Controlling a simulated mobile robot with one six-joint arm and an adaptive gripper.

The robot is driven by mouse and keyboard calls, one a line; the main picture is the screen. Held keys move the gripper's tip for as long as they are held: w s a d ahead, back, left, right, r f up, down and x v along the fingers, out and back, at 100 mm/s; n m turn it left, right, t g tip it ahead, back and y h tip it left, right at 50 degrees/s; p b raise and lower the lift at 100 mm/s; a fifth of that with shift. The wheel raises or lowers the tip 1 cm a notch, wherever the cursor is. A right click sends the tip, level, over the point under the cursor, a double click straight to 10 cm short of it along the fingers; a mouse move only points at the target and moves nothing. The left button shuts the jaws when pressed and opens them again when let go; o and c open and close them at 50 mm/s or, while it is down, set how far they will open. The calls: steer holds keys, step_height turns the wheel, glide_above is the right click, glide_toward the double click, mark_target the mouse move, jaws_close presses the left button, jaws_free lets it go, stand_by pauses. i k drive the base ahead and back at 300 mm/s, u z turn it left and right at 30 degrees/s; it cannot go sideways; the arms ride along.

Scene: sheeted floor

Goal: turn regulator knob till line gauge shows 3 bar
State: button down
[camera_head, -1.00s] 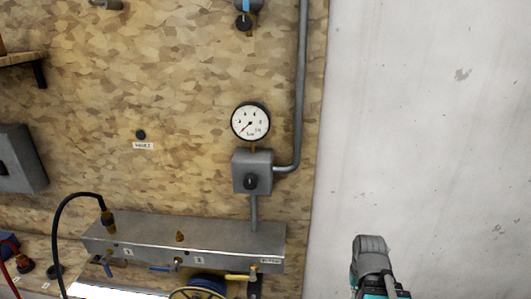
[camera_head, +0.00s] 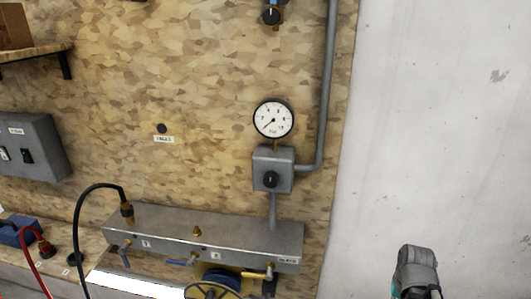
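A round white gauge (camera_head: 273,119) with a black rim is on the board, right of centre. Its needle points to the lower left, near the low end of the scale; the numbers are too small to read. Below it is a grey box (camera_head: 287,157) with a black knob (camera_head: 271,179) on its front. A second dark knob (camera_head: 271,17) on a blue fitting is at the top edge, partly cut off. I cannot tell which is the regulator knob. Part of my arm shows at the lower right, over the white wall; my gripper is not in view.
A metal manifold (camera_head: 210,225) with several valves juts out below the box. A grey pipe (camera_head: 328,90) runs up beside the gauge. A hose reel (camera_head: 210,290), black hose (camera_head: 78,215) and switch box (camera_head: 50,135) are lower and left. The white wall at right is bare.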

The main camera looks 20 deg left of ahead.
mark_target(271, 178)
steer(key=u, duration=0.05)
steer(key=k, duration=0.75)
steer(key=u, duration=0.65)
steer(key=i, duration=0.5)
steer(key=u, duration=0.15)
